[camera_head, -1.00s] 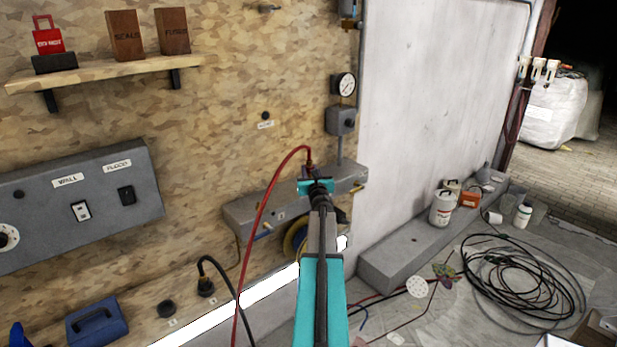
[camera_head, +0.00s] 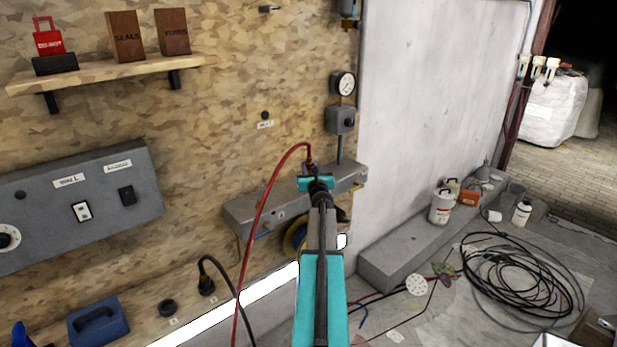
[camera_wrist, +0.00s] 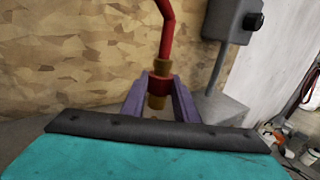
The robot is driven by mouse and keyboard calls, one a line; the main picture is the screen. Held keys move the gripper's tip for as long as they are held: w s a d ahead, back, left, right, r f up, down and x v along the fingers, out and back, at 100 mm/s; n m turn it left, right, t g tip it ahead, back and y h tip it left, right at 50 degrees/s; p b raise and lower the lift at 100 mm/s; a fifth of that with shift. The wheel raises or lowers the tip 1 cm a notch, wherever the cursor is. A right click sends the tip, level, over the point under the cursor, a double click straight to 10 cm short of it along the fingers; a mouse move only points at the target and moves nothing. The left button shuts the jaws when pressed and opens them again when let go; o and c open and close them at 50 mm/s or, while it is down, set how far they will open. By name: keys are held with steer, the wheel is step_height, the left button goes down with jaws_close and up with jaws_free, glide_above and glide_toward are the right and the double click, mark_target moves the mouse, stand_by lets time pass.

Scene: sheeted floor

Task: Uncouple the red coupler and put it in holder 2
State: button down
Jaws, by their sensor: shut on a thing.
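The red coupler (camera_wrist: 158,84) has brass parts above and below it and hangs upright on the end of the red hose (camera_head: 265,205). My gripper (camera_wrist: 159,92) is shut on it, with one purple finger on each side. In the head view, my gripper (camera_head: 309,172) is in front of the grey manifold block (camera_head: 250,210) on the wall. My teal wrist housing hides what lies under the coupler, so I cannot tell whether it is still joined to the manifold. Two black round sockets are on the lower left ledge; one (camera_head: 168,307) is empty. Their labels are too small to read.
A black hose (camera_head: 228,275) ends in the other socket (camera_head: 206,287). A switch panel (camera_head: 100,195) and blue case (camera_head: 98,322) are at left. Cables (camera_head: 520,280) lie coiled on the floor.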

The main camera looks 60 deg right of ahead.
mark_target(310, 157)
steer(key=shift+r, duration=0.2)
steer(key=shift+r+p, duration=1.45)
steer(key=shift+r, duration=0.4)
steer(key=w+a+f+n+t+y+b, duration=0.25)
steer(key=w+a+y, duration=0.2)
steer(key=a, duration=0.85)
steer(key=w+a+f+n+t+y+b, duration=0.15)
steer(key=w+a+n+y, duration=0.35)
steer(key=a, duration=0.7)
steer(key=w+a+f+n+t+y+b, duration=0.1)
steer(key=w+a+t+y, duration=0.15)
steer(key=w+a, duration=0.75)
steer(key=s+a+f+n+g+y, duration=0.2)
steer(key=a+n+y, duration=0.2)
steer(key=a, duration=1.1)
steer(key=s+a+f+n+g+y, duration=0.2)
steer(key=a+y, duration=0.4)
steer(key=a, duration=0.9)
steer(key=s+a+f+n+g+y, duration=0.2)
steer(key=s+a+n+g+y, duration=0.2)
steer(key=a, duration=1.1)
steer(key=shift+f+n+y+b, duration=0.25)
steer(key=shift+n+y+b, duration=0.15)
steer(key=shift+n+y, duration=0.7)
